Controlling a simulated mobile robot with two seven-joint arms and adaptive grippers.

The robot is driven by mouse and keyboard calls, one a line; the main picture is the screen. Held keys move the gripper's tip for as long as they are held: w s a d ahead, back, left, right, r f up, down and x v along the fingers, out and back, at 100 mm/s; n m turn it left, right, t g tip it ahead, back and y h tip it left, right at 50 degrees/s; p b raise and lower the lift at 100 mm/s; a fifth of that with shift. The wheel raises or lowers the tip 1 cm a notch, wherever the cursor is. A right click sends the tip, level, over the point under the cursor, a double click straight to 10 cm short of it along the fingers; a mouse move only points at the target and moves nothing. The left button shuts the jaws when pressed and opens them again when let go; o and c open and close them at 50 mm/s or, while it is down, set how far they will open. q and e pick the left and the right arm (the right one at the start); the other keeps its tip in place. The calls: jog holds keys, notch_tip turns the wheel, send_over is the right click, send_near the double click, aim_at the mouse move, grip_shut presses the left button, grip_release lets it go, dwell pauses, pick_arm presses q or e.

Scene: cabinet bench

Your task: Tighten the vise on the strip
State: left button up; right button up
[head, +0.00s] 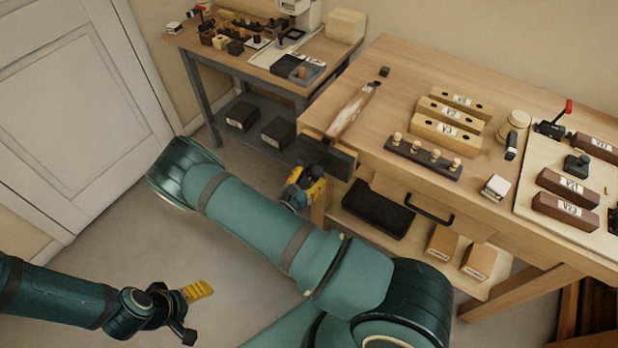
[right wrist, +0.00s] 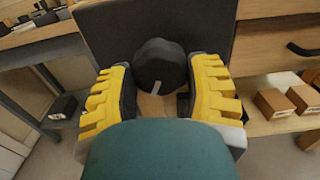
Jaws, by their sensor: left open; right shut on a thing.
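The strip (head: 352,110) is long, thin and wood-coloured. It lies at the bench's left end, its near end at the dark vise (head: 330,155). In the right wrist view, the vise's dark front plate (right wrist: 105,38) fills the upper middle. A black round vise knob (right wrist: 160,65) with a pale mark stands in front of it. My right gripper (head: 305,187) is at the vise front, its yellow fingers (right wrist: 160,90) on both sides of the knob, shut on it. Contact points are partly hidden. My left gripper (head: 185,312) is open and empty, low at the left, away from the bench.
The workbench (head: 400,75) holds wooden blocks (head: 447,130), a peg rack (head: 423,157) and a pale board (head: 540,165) with tools. A drawer handle (head: 428,205) sticks out at the front. A smaller table (head: 255,70) stands behind left. The floor around my left gripper is clear.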

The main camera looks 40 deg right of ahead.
jog(key=shift+m, duration=0.5)
jog(key=o, duration=0.9)
jog(key=shift+o, duration=0.2)
jog(key=shift+a, duration=0.1)
jog(key=v, duration=0.7)
